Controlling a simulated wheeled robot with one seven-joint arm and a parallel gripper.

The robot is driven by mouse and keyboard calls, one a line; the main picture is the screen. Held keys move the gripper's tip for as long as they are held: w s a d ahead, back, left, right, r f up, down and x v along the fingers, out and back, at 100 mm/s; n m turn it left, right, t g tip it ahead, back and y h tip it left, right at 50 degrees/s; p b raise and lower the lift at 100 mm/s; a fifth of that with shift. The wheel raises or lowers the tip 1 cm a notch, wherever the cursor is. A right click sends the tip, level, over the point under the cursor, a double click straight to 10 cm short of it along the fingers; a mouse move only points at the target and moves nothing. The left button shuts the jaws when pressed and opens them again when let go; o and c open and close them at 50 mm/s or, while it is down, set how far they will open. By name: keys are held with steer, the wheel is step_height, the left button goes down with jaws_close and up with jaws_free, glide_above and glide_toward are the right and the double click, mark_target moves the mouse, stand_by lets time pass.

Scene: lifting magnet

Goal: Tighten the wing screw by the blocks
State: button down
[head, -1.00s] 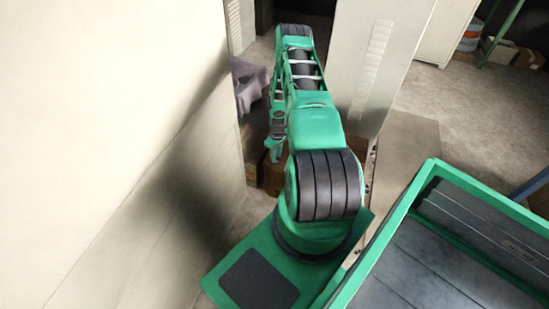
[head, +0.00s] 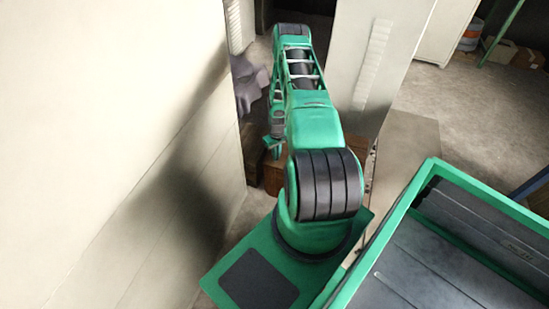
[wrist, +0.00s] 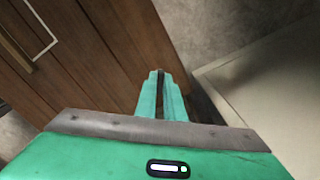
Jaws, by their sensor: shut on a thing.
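My gripper (wrist: 160,78) is closed in the wrist view, its two green fingers nearly together. A narrow dark bit, which I take for the wing screw (wrist: 161,73), shows between the fingertips; the rest of it is hidden. The screw cannot be made out there.
A large pale panel (head: 110,120) stands close along the left. A pale cabinet (head: 375,65) stands just right of my arm. A grey cloth (head: 247,85) lies behind the blocks. Open concrete floor (head: 455,110) lies to the right.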

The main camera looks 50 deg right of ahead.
steer(key=m, duration=0.3)
steer(key=shift+m, duration=0.4)
steer(key=m, duration=0.3)
steer(key=shift+m, duration=0.3)
steer(key=m, duration=0.4)
steer(key=shift+s+d, duration=0.1)
steer(key=shift+d, duration=0.05)
steer(key=shift+s+d+m, duration=0.15)
steer(key=shift+m, duration=1.45)
steer(key=c, duration=1.9)
jaws_free()
steer(key=shift+o, duration=0.2)
